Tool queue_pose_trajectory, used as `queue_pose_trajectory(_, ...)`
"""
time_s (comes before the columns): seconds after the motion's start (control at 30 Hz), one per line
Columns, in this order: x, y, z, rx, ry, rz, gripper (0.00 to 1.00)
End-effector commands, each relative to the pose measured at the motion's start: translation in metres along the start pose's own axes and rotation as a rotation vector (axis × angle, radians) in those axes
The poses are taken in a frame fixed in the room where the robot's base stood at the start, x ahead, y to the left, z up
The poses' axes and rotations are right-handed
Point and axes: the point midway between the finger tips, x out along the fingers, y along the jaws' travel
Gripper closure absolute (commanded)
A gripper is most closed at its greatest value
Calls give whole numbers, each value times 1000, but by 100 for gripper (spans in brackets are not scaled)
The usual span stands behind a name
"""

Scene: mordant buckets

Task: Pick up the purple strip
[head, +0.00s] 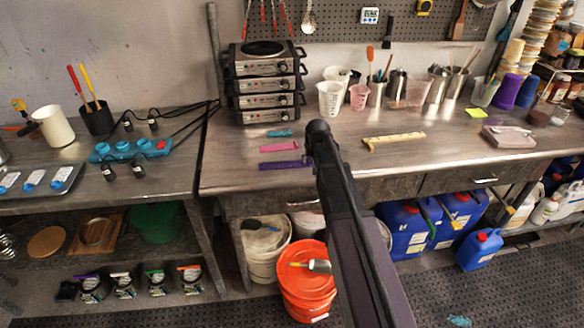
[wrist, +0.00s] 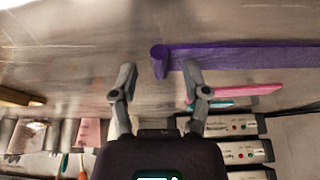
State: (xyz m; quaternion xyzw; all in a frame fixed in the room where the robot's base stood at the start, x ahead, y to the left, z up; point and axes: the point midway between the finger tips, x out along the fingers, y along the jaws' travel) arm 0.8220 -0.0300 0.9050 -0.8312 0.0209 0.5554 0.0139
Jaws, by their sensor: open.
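The purple strip (head: 283,164) lies flat on the metal workbench (head: 235,185) near its front edge, left of my arm. In the wrist view the strip (wrist: 250,58) runs to the right edge, and its rolled, thicker end sits between and slightly beyond my fingertips. My gripper (wrist: 158,68) is open, with one finger on each side of that end. I cannot tell how high the fingers are above the bench. In the head view my arm hides the gripper.
A pink strip (head: 279,147) and a teal strip (head: 279,133) lie behind the purple one. Stacked hot plates (head: 265,85) stand further back. A yellowish bar (head: 394,139) lies to the right. An orange bucket (head: 307,285) stands on the floor below.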

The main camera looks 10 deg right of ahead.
Motion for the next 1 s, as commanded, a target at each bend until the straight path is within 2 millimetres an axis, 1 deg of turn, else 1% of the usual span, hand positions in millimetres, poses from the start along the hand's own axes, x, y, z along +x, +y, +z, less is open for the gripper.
queue_pose_trajectory(0.53,0,0,0,0,0,0,40)
queue_pose_trajectory(0.57,0,0,0,0,0,0,49)
queue_pose_trajectory(0.6,0,0,0,0,0,0,61)
queue_pose_trajectory(0.67,0,0,0,0,0,0,79)
queue_pose_trajectory(0.7,0,0,0,0,0,0,90)
queue_pose_trajectory(0.73,0,0,0,0,0,0,94)
queue_pose_trajectory(0.9,0,0,0,0,-1,0,100)
queue_pose_trajectory(1.0,0,0,0,-1,-1,-1,100)
